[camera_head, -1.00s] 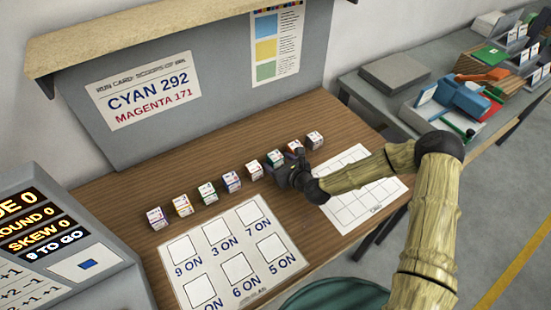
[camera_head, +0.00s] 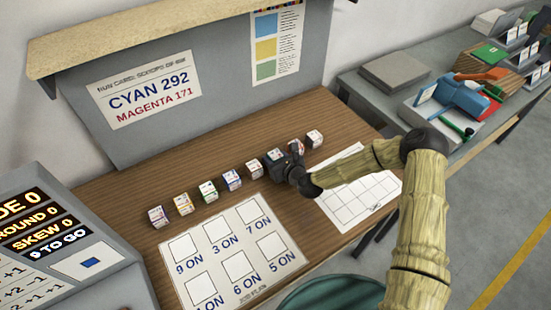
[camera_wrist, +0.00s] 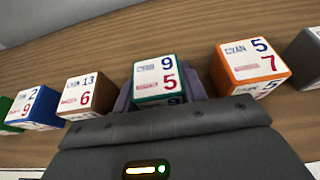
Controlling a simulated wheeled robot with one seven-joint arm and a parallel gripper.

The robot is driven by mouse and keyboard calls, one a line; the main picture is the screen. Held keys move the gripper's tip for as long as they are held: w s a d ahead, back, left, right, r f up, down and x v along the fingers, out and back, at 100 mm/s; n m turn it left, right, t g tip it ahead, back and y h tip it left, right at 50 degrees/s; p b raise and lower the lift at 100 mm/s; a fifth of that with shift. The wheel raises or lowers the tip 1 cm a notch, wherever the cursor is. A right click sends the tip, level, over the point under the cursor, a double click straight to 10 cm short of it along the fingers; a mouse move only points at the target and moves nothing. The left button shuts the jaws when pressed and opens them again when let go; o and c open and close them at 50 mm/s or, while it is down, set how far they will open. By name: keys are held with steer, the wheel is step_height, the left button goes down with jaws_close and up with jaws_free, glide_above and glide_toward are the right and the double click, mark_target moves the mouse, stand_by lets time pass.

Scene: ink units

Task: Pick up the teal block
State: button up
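The teal block (camera_wrist: 158,80) is a small white cube with teal edges and printed numbers. In the wrist view it sits at the centre, between the two purple-grey fingers of my gripper (camera_wrist: 158,98). A finger shows beside it on the left and on the right. The fingers look spread around it, and contact is not clear. The block rests on the wooden table. In the head view my gripper (camera_head: 287,164) is low over the row of blocks, partly covering the teal block (camera_head: 273,155).
A brown-edged block (camera_wrist: 86,96) stands left of the teal one and an orange-edged block (camera_wrist: 250,66) stands close on the right. Several more blocks extend the row. A printed mat (camera_head: 222,218) and a white grid sheet (camera_head: 349,208) lie in front.

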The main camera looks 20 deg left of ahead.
mark_target(275, 153)
steer(key=shift+c, duration=1)
step_height(275, 153, up, 10)
steer(key=shift+b, duration=0.75)
